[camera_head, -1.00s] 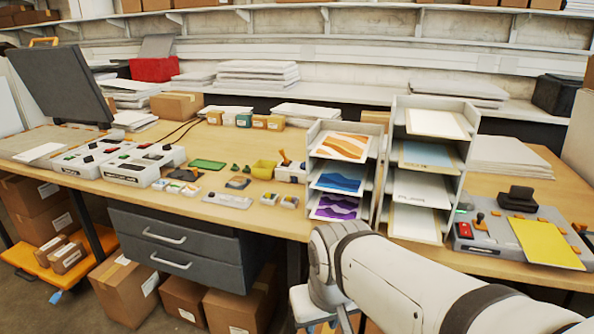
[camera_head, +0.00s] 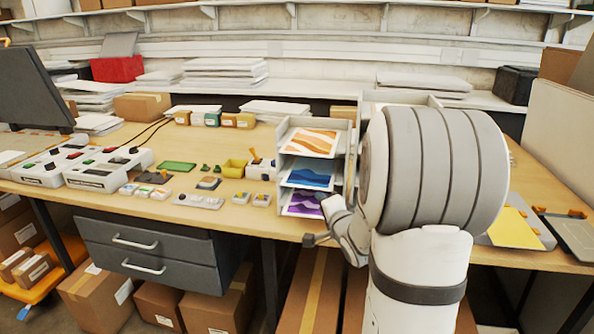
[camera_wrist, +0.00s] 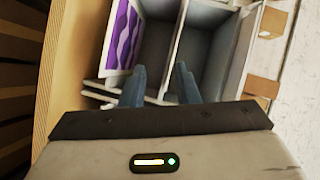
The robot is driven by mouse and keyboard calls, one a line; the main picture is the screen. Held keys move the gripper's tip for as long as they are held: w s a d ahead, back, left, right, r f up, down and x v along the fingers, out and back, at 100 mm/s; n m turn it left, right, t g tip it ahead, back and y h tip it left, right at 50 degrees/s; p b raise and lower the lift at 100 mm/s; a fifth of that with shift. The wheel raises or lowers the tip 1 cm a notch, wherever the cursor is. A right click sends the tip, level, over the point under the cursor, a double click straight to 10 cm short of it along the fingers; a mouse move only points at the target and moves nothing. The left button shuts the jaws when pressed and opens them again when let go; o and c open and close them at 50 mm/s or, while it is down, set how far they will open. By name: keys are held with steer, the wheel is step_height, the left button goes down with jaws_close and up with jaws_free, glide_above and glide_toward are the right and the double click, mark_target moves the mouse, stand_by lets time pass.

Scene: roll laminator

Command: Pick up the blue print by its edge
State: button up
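The blue print (camera_head: 310,174) lies on the middle shelf of the left tray rack (camera_head: 340,133) in the head view, under an orange print and above a purple one. It cannot be made out in the wrist view. My gripper (camera_wrist: 160,74) is open, with its two blue-grey fingers apart and nothing seen between them. In the wrist view it points at the rack, and the purple print (camera_wrist: 123,36) shows beyond and left of the fingers. In the head view my arm hides most of the right tray rack, and the fingers are hard to make out.
The orange print (camera_head: 311,142) is on the top shelf. Small parts and a yellow bin (camera_head: 234,168) lie on the bench left of the rack. A yellow sheet (camera_head: 514,228) lies on a device at right. Drawers (camera_head: 150,250) and boxes are below the bench.

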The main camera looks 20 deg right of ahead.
mark_target(316, 186)
steer(key=w, duration=0.2)
steer(key=w+d+m+t+y+p, duration=0.1)
steer(key=w, duration=0.2)
steer(key=w+m+t+p, duration=0.1)
steer(key=w, duration=0.2)
steer(key=shift+d+r, duration=0.25)
steer(key=shift+d, duration=0.05)
jaws_close()
stand_by(0.3)
